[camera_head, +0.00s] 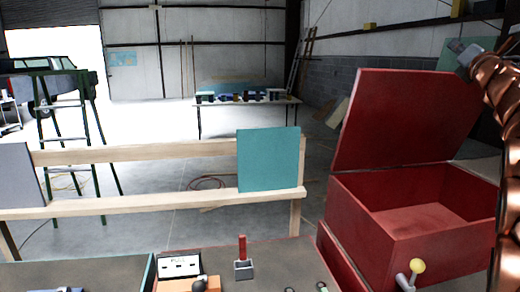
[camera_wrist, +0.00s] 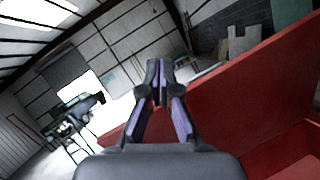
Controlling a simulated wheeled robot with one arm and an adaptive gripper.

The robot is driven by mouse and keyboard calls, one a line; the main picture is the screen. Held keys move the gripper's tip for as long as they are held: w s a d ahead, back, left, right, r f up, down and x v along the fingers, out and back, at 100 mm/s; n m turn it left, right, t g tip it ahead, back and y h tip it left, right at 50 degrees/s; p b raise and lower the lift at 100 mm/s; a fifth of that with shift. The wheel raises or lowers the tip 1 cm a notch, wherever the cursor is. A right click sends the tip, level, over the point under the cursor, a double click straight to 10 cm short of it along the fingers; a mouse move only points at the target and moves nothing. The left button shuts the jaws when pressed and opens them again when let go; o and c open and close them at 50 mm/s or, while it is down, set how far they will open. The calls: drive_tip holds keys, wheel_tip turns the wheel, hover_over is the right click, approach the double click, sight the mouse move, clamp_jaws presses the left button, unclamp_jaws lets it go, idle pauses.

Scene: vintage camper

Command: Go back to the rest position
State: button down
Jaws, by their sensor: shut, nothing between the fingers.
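My gripper (camera_wrist: 158,72) shows in the wrist view with its two fingers together at the tips and nothing between them. It is raised in the air, with the red lid and box to its right in that view. In the head view my copper-coloured arm stands at the right edge, beside the red box (camera_head: 415,262). The fingers cannot be made out in the head view. The box's lid (camera_head: 405,118) stands open, and the part of its inside that shows looks empty. No other object is named by the task.
A red upright piece in a grey holder (camera_head: 243,270) is on the workbench. A wooden rail (camera_head: 150,203) with a teal panel (camera_head: 268,160) runs behind. Open floor lies beyond, before a far table (camera_head: 250,102).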

drive_tip(key=s+a+f+m+g+h, duration=0.1)
drive_tip(key=s+a+f+m+g, duration=0.4)
drive_tip(key=f+m, duration=0.45)
drive_tip(key=s+a+f+m+g+h, duration=0.15)
drive_tip(key=s+f+m+g, duration=0.4)
drive_tip(key=f, duration=0.75)
drive_tip(key=s+a+f+m+g+h, duration=0.1)
drive_tip(key=s+a+f+m+g, duration=0.3)
drive_tip(key=s+f+m, duration=0.45)
drive_tip(key=s+a+f+m+g+y, duration=0.2)
drive_tip(key=s+a+f+g+y, duration=0.1)
drive_tip(key=s+a+f, duration=0.8)
drive_tip(key=s+a+f+m+g+y, duration=0.2)
drive_tip(key=s+a+f+g, duration=0.4)
drive_tip(key=s+a+f, duration=0.6)
drive_tip(key=s+y, duration=0.1)
drive_tip(key=s, duration=0.5)
drive_tip(key=shift+s+m, duration=0.35)
drive_tip(key=shift+a+y, duration=0.25)
